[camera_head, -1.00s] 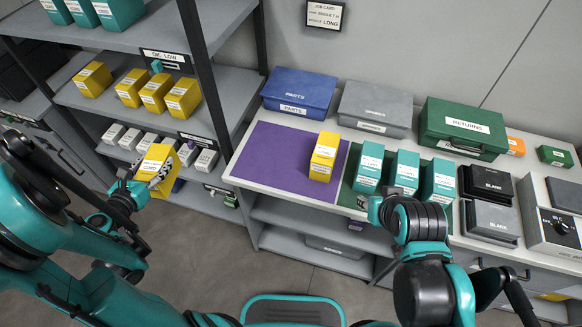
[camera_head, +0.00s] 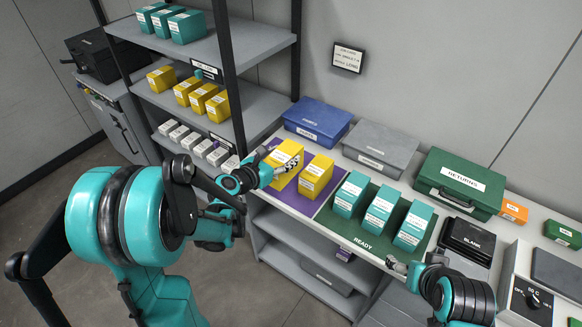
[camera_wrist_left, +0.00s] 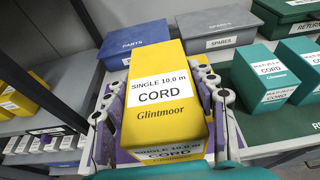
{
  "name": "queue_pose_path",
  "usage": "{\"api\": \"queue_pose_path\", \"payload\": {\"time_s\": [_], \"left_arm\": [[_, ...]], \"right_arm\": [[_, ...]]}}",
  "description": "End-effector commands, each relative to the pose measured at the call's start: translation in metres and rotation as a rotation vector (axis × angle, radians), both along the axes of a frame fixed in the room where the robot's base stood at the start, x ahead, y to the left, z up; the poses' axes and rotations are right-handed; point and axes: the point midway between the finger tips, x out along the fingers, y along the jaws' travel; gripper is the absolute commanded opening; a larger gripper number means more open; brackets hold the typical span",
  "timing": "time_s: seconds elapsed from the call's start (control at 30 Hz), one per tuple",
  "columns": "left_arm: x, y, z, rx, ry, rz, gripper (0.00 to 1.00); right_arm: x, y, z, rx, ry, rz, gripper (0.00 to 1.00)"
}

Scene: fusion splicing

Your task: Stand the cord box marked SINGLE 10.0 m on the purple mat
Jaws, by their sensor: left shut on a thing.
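My left gripper (camera_head: 281,168) is shut on a yellow cord box (camera_head: 286,152) over the left part of the purple mat (camera_head: 292,200). In the left wrist view this box (camera_wrist_left: 160,95) reads SINGLE 10.0 m CORD Glintmoor, and the two fingers clasp its sides. It is roughly upright; I cannot tell whether its base touches the mat. A second yellow box (camera_head: 316,176) stands on the mat just to its right. My right gripper (camera_head: 398,265) is at the front edge of the green mat, apart from the boxes; its jaws are too small to read.
Teal boxes (camera_head: 381,207) stand on the green READY mat (camera_head: 365,241). Behind are a blue PARTS case (camera_head: 317,118), a grey case (camera_head: 380,145) and a green RETURNS case (camera_head: 458,184). The shelf rack (camera_head: 260,100) at left holds yellow, white and teal boxes.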

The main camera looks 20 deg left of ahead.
Motion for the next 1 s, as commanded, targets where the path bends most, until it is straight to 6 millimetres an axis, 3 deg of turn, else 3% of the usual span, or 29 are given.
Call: {"api": "queue_pose_path", "payload": {"time_s": [0.3,0.5,0.67,0.9,1.0], "left_arm": [[0.072,0.004,-0.047,0.000,0.000,-0.001,0.21],[0.103,0.006,-0.065,0.000,0.000,0.000,0.21],[0.110,0.007,-0.071,0.000,0.000,0.000,0.21],[0.109,0.007,-0.105,0.000,0.000,0.000,0.21],[0.109,0.007,-0.108,0.000,0.000,0.000,0.21]], "right_arm": [[0.000,0.000,-0.026,0.000,0.000,0.000,0.77],[0.000,0.000,-0.034,0.000,0.000,0.000,0.77],[0.000,0.000,-0.036,0.000,0.000,0.000,0.77],[0.000,0.000,-0.053,0.000,0.000,0.000,0.77],[0.000,0.000,-0.053,0.000,0.000,0.000,0.77]]}}
